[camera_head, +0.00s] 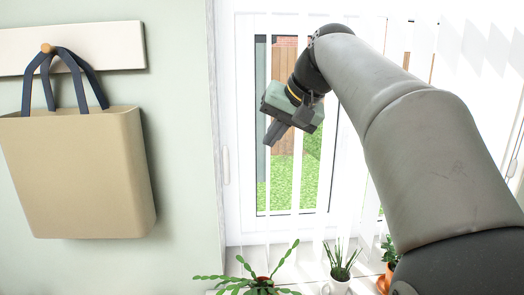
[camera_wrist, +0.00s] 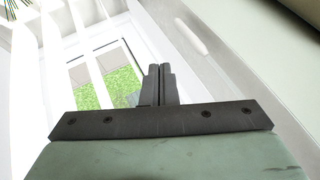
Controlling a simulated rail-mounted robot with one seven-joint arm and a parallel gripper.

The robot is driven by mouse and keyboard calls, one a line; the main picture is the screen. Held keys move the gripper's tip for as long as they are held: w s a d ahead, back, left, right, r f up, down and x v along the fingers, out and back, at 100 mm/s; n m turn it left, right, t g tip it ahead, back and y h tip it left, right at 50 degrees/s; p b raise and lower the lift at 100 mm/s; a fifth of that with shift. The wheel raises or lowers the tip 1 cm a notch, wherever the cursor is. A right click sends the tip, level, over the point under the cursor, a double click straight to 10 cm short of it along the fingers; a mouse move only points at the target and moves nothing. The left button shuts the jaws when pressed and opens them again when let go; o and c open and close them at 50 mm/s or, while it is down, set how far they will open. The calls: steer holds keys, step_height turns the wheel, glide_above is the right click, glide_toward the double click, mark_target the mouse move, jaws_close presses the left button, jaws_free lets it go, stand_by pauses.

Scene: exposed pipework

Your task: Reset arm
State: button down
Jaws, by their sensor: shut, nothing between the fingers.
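My gripper (camera_head: 274,131) is raised in front of the window in the head view, at the end of my bent grey arm. It points down and to the left. In the wrist view my gripper (camera_wrist: 160,72) shows its two dark fingers side by side and shut, with nothing held. The fingers appear clear of the window and blinds.
A beige bag (camera_head: 78,172) hangs by dark straps from a wall rack (camera_head: 115,47) at the left. White vertical blinds (camera_head: 245,150) hang at the window. Potted plants, including a trailing one (camera_head: 250,284) and a spiky one (camera_head: 341,262), stand below on the sill.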

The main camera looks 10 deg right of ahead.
steer(key=s+f+n+g+h, duration=0.1)
steer(key=s+f, duration=0.7)
steer(key=f, duration=0.4)
steer(key=s+f+g+h, duration=0.1)
steer(key=s+f+g, duration=0.1)
steer(key=s+f, duration=0.7)
steer(key=s+f+n+g+h, duration=0.1)
steer(key=s+f+g+h, duration=0.1)
steer(key=s+f, duration=0.6)
step_height(320, 180, down, 7)
steer(key=shift+s+a+f+n, duration=0.1)
steer(key=shift+s+a+n, duration=0.15)
steer(key=shift+a, duration=0.2)
steer(key=shift+w+a, duration=0.1)
